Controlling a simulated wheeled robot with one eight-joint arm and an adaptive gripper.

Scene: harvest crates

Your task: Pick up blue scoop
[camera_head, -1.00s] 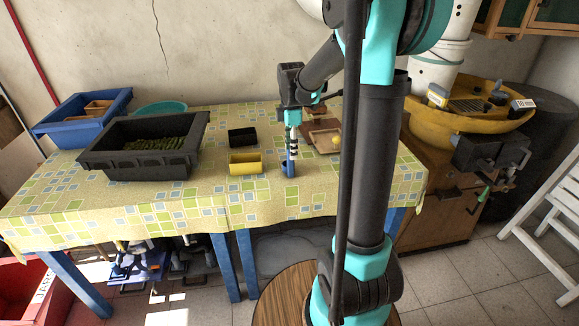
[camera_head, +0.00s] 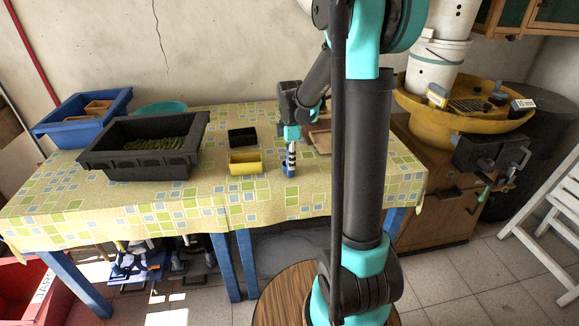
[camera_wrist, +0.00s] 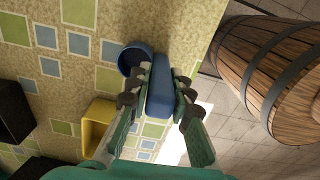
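The blue scoop (camera_wrist: 160,94) stands near the front edge of the table, with its round cup (camera_wrist: 134,56) beside its handle in the wrist view. In the head view its low blue part (camera_head: 288,170) shows under my gripper (camera_head: 291,155), which points down at it. In the wrist view my gripper (camera_wrist: 161,88) has one finger on each side of the blue handle. The fingertips look very close to the handle or touching it. Whether they press on it I cannot tell. The scoop appears to rest on the table.
A yellow bin (camera_head: 245,168) and a black bin (camera_head: 242,137) stand left of the scoop. A dark crate (camera_head: 103,171) with green produce and a blue crate (camera_head: 62,135) stand further left. A wooden tray (camera_head: 320,140) lies behind my gripper. The cloth in front is clear.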

